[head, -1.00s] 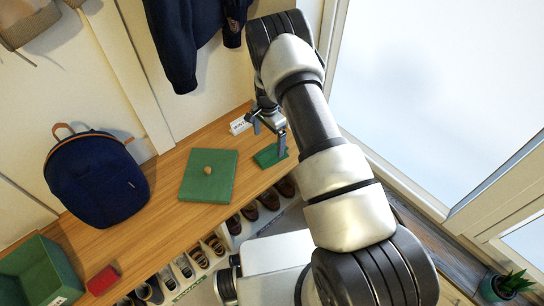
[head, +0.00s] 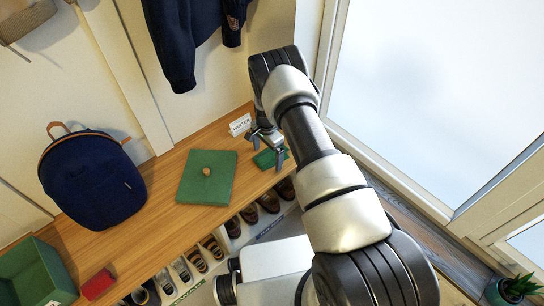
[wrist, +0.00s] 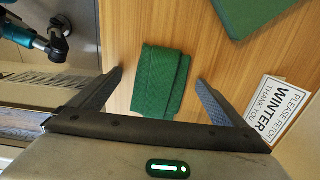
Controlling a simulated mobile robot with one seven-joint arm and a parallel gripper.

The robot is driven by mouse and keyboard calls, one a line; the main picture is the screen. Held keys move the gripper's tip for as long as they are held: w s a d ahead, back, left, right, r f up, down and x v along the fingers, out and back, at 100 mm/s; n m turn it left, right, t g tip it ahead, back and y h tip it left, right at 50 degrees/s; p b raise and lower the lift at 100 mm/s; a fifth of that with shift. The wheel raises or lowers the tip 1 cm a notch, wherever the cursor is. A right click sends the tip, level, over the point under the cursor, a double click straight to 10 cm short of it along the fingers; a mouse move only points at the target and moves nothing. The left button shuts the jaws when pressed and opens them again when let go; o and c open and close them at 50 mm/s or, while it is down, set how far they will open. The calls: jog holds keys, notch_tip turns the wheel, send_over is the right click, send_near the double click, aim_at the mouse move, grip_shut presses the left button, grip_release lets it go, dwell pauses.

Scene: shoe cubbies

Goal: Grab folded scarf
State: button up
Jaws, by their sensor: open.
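The folded scarf (wrist: 160,82) is a small green folded cloth lying on the wooden bench top. In the wrist view it lies ahead of and between the two fingers of my gripper (wrist: 160,88), which are spread wide and empty. In the head view the scarf (head: 270,159) shows near the right end of the bench, partly covered by my gripper (head: 265,144), which hangs just over it. I cannot tell the exact height of the fingertips above the bench.
A larger green flat square (head: 207,178) with a small brown knob lies left of the scarf. A white "WINTER" card (wrist: 272,106) stands close by. A navy backpack (head: 92,180), red block (head: 97,284) and green box (head: 40,272) are further left. Shoes fill cubbies below.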

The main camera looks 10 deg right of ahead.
jog(key=c, duration=1.2)
jog(key=shift+o, duration=0.2)
